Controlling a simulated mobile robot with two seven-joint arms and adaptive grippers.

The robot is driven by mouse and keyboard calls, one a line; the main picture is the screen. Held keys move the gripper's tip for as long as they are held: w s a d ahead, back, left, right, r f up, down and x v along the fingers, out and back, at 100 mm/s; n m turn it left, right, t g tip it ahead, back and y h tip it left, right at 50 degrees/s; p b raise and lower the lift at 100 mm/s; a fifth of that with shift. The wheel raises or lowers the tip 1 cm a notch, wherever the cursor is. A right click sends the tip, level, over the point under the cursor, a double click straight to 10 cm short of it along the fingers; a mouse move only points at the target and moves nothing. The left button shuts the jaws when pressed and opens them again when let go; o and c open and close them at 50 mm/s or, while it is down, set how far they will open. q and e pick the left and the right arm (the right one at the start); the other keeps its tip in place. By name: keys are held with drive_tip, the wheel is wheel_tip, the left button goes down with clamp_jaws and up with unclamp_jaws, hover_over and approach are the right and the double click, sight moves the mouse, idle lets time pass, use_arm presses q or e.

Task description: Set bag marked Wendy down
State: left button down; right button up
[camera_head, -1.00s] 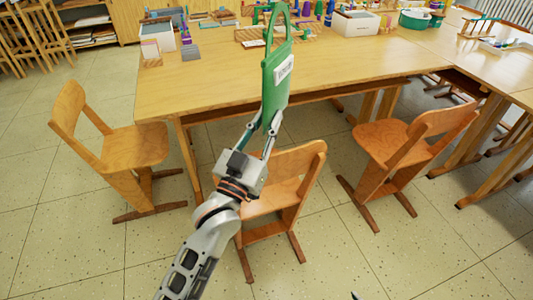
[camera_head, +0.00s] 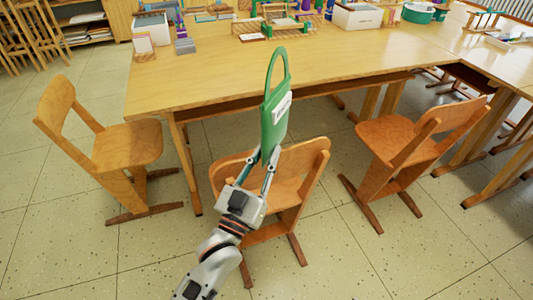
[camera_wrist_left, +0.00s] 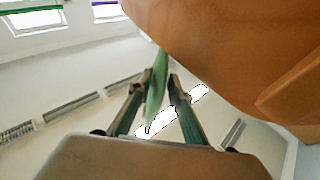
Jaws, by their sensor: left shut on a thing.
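The green bag (camera_head: 273,128) has a looped handle at its top and a white label (camera_head: 282,108) on its face; the name on it is too small to read. My left gripper (camera_head: 262,165) is shut on the lower part of the bag and holds it upright. In the head view the bag shows in front of the table edge, above the middle chair. In the left wrist view the bag (camera_wrist_left: 157,92) is a thin green shape between the fingers of the left gripper (camera_wrist_left: 160,95). My right gripper is not in view.
The wooden table (camera_head: 210,82) has a clear front part; boxes and craft items stand along its back. The middle chair (camera_head: 290,180) is right by the left gripper, and its orange-brown wood looms close in the wrist view. Chairs stand left (camera_head: 130,145) and right (camera_head: 390,140).

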use_arm(q)
drive_tip(key=shift+f, duration=0.1)
drive_tip(key=c, duration=1.8)
unclamp_jaws()
drive_tip(key=shift+c, duration=0.2)
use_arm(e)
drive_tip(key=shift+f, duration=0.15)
use_arm(q)
drive_tip(key=shift+r, duration=0.3)
drive_tip(key=v, duration=1.2)
drive_tip(key=shift+f+p, duration=0.15)
drive_tip(key=shift+p, duration=0.25)
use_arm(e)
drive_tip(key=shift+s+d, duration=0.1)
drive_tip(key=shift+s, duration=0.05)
